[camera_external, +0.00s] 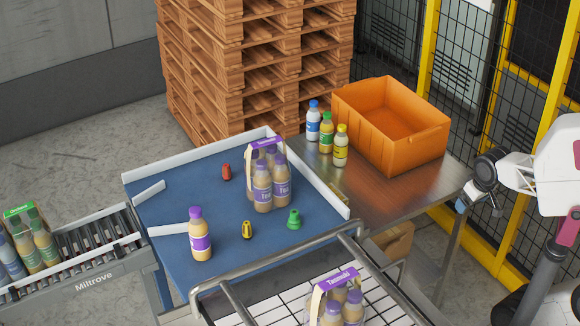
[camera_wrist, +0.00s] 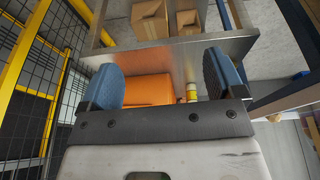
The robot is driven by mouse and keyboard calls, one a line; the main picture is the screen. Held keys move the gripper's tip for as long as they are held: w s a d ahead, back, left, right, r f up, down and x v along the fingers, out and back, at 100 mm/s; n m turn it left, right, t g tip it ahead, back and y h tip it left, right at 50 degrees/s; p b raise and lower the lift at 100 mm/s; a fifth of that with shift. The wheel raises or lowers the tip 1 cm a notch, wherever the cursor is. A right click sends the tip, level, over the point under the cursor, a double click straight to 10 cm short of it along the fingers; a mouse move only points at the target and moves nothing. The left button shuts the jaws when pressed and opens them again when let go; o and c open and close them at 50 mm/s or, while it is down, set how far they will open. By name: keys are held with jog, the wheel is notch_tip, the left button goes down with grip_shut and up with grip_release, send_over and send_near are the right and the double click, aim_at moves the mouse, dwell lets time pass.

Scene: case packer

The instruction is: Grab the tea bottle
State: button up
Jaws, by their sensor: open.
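A lone bottle (camera_external: 200,235) with a purple cap and purple label stands upright on the blue surface, near its front left. Similar purple-labelled bottles stand in a carrier pack (camera_external: 268,180) farther back. On the steel table stand a blue-capped bottle (camera_external: 313,122), a green-capped bottle (camera_external: 326,135) and a yellow-capped bottle (camera_external: 341,148). My gripper (camera_external: 463,202) is at the right, beyond the steel table's edge and apart from all bottles. In the wrist view my gripper (camera_wrist: 160,75) is open and empty; a yellow-topped bottle (camera_wrist: 191,92) shows beyond it.
An orange crate (camera_external: 432,140) stands beside the three bottles. Small red (camera_external: 227,172), yellow (camera_external: 247,230) and green (camera_external: 294,219) items lie on the blue surface. Metal rails (camera_external: 280,262) run along the front. A conveyor (camera_external: 95,252) is left; yellow-framed fencing (camera_external: 470,222) stands behind right.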

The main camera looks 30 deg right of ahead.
jog(key=w+a+r+n+t, duration=0.1)
jog(key=w+a+r+t, duration=0.25)
jog(key=w, duration=0.65)
jog(key=w+a+r+n+t+y, duration=0.1)
jog(key=w+a+r+n, duration=0.15)
jog(key=w+a, duration=0.5)
jog(key=w+a+r+n+t+y, duration=0.15)
jog(key=w+a+r, duration=0.25)
jog(key=a, duration=0.6)
jog(key=w+a+r+n+t+y, duration=0.1)
jog(key=w+a+r+t+y, duration=0.15)
jog(key=w+a, duration=0.45)
jog(key=a+r+n+g+y, duration=0.25)
jog(key=a+n+y, duration=0.25)
jog(key=a, duration=2)
jog(key=n+g+y, duration=0.3)
jog(key=g, duration=0.2)
send_near(202, 231)
jog(key=w, duration=0.1)
jog(key=w+f, duration=0.2)
jog(key=shift+w+a+f, duration=0.1)
jog(key=shift+w+a, duration=0.1)
jog(key=shift+a, duration=0.15)
jog(key=shift+x, duration=1.3)
